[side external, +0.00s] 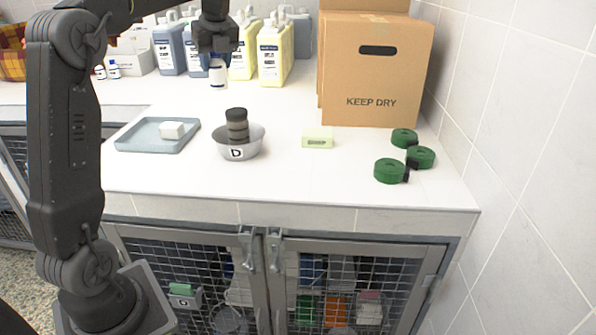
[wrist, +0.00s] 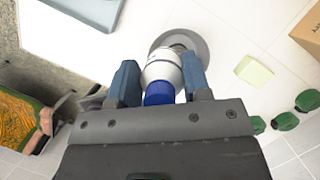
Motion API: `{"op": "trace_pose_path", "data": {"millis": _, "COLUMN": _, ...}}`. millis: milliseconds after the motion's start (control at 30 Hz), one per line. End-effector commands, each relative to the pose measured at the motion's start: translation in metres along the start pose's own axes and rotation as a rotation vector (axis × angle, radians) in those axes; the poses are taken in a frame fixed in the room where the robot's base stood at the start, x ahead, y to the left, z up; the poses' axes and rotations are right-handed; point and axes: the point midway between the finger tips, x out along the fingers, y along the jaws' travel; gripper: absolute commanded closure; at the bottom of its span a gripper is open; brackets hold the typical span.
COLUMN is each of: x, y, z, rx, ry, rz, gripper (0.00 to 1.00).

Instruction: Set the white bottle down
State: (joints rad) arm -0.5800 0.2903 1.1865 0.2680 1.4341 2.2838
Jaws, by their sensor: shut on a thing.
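The white bottle (side external: 218,73) with a blue cap (wrist: 159,92) hangs upright below my gripper (side external: 217,50) in the side view. In the wrist view, my gripper (wrist: 160,82) is shut around the bottle (wrist: 161,66), one finger on each side near the cap. The bottle appears raised above the white counter (side external: 275,180). Its base covers part of a metal bowl in the wrist view. The exact gap below the bottle cannot be told.
The metal bowl (side external: 238,145), marked D, holds a dark stack. A blue-grey tray (side external: 130,143) with a white block lies left. A pale yellow block (side external: 317,137), several green rolls (side external: 390,171) and a cardboard box (side external: 376,70) are right. Jugs (side external: 273,52) stand behind. The front counter strip is clear.

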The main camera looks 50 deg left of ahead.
Motion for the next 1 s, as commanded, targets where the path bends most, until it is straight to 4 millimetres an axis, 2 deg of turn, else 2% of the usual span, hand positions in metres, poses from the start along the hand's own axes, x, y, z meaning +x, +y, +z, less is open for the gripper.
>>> {"op": "trace_pose_path", "data": {"millis": 33, "x": -0.010, "y": -0.008, "z": -0.023, "rx": -0.007, "ry": -0.003, "rz": 0.004, "gripper": 0.82}}
{"op": "trace_pose_path", "data": {"millis": 200, "x": -0.029, "y": -0.017, "z": -0.076, "rx": -0.071, "ry": -0.018, "rz": 0.031, "gripper": 0.82}}
{"op": "trace_pose_path", "data": {"millis": 433, "x": -0.046, "y": -0.018, "z": -0.120, "rx": -0.129, "ry": -0.043, "rz": 0.047, "gripper": 0.82}}
{"op": "trace_pose_path", "data": {"millis": 500, "x": -0.031, "y": -0.017, "z": -0.121, "rx": -0.132, "ry": -0.041, "rz": 0.053, "gripper": 0.82}}
{"op": "trace_pose_path", "data": {"millis": 700, "x": -0.006, "y": -0.018, "z": -0.130, "rx": -0.132, "ry": -0.040, "rz": 0.052, "gripper": 0.82}}
{"op": "trace_pose_path", "data": {"millis": 833, "x": 0.004, "y": -0.021, "z": -0.137, "rx": -0.130, "ry": -0.040, "rz": 0.050, "gripper": 0.82}}
{"op": "trace_pose_path", "data": {"millis": 1000, "x": 0.015, "y": -0.041, "z": -0.163, "rx": -0.125, "ry": -0.040, "rz": 0.050, "gripper": 0.82}}
